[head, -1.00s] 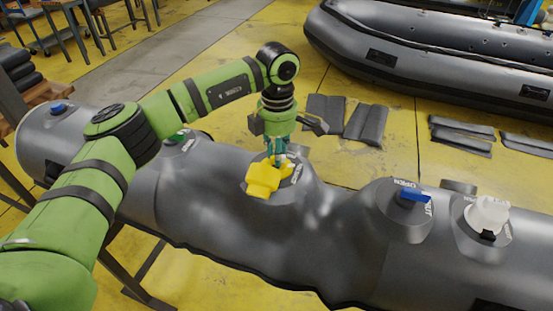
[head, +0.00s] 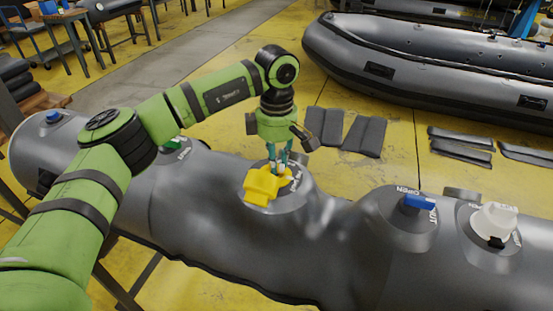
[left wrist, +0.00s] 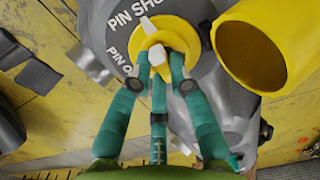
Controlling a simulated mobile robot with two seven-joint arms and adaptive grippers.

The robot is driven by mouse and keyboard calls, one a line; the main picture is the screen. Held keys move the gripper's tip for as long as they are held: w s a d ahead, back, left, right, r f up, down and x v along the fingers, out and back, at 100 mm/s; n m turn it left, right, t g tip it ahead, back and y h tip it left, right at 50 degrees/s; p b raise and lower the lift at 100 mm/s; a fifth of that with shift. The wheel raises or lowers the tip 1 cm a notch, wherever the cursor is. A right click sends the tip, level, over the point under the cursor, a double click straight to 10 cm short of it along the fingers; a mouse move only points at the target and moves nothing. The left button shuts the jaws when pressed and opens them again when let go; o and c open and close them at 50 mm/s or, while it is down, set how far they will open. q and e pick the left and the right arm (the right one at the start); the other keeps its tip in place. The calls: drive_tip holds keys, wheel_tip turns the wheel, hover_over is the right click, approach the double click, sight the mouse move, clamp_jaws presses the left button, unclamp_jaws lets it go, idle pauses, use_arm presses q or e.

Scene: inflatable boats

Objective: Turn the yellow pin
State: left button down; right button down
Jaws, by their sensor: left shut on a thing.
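The yellow pin (left wrist: 157,54) stands in the middle of a round yellow valve seat (left wrist: 178,32) in the left wrist view. It looks pale on top. Lettering beginning "PIN SHO" and "PIN O" curves around the seat on a grey collar. My left gripper (head: 278,168) points down at this valve, with its teal fingers (left wrist: 158,80) closed around the pin from both sides. A hollow yellow cap (head: 262,188) sits beside the pin; its open end (left wrist: 262,50) shows in the left wrist view. The fingers hide part of the pin in the head view.
The grey inflatable tube (head: 200,215) also bears a green valve (head: 170,144), a blue valve (head: 418,202) and a white one (head: 495,220). A grey boat (head: 430,70) lies behind. Dark pads (head: 365,136) lie on the yellow floor.

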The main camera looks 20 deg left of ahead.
use_arm(q)
drive_tip(key=c, duration=1.1)
unclamp_jaws()
drive_tip(key=shift+c, duration=0.2)
wheel_tip(320, 180, up, 12)
